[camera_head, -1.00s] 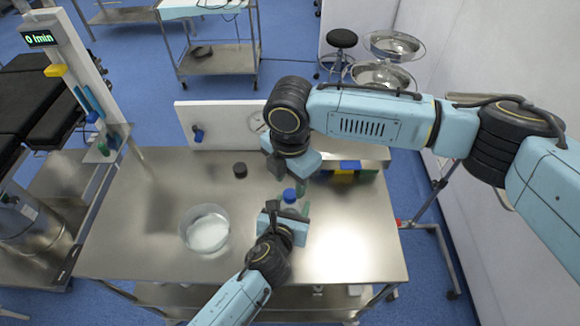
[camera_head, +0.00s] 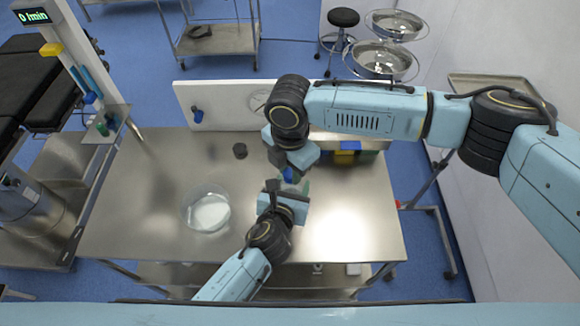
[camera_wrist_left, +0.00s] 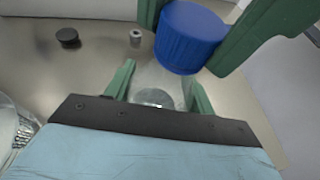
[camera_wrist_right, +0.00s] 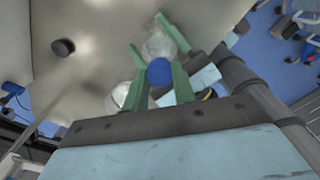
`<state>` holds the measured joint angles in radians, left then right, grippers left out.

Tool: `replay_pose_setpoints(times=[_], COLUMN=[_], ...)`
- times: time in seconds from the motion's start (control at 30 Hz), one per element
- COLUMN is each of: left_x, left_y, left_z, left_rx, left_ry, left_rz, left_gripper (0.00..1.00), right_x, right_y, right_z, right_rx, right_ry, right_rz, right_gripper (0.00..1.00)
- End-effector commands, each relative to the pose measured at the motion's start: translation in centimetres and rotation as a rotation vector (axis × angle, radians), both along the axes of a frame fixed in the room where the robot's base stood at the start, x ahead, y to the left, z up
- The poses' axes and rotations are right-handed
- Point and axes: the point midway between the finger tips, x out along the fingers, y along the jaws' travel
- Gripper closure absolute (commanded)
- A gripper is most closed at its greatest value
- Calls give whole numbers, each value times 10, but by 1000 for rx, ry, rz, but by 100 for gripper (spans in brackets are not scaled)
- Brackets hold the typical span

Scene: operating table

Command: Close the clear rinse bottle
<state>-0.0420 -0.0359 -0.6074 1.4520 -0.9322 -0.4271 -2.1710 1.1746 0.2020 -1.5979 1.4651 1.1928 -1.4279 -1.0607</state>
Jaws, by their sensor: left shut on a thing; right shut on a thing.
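The clear rinse bottle (camera_wrist_left: 152,78) stands between the green fingers of my left gripper (camera_wrist_left: 158,85), which is shut on it. A ribbed blue cap (camera_wrist_left: 190,38) is at the bottle's top. My right gripper (camera_wrist_right: 160,90) is shut on the blue cap, with one green finger on either side. In the right wrist view the cap overlaps the clear bottle (camera_wrist_right: 158,45). I cannot tell whether the cap is seated on the neck. In the head view the cap (camera_head: 288,175) shows between the two grippers, and the bottle is mostly hidden.
A clear round bowl (camera_head: 208,209) with white contents stands left of the grippers on the steel table (camera_head: 140,215). A black round piece (camera_head: 240,150) lies behind it. Yellow and blue blocks (camera_head: 345,155) stand at the back right. The table's left side is clear.

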Motion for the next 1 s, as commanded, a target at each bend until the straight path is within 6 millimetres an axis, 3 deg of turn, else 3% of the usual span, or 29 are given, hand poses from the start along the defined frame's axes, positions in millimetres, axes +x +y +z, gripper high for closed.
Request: replay_pose_setpoints(times=[0.2,0.23,0.43,0.77,1.0], left_x=[0,0,0,0,0], left_y=[0,0,0,0,0], left_z=[0,0,0,0,0], left_rx=[0,0,0,1,1], left_ry=[0,0,0,0,0], left_rz=[0,0,0,0,0], left_gripper=[100,100,100,100,100], right_x=[0,0,0,0,1], right_y=[0,0,0,0,0], right_z=[0,0,0,5,45], right_rx=[0,0,0,1,1], right_ry=[0,0,0,-1,-3], right_rz=[-11,-11,-11,-11,-12], right_gripper=[100,73,49,49,49])
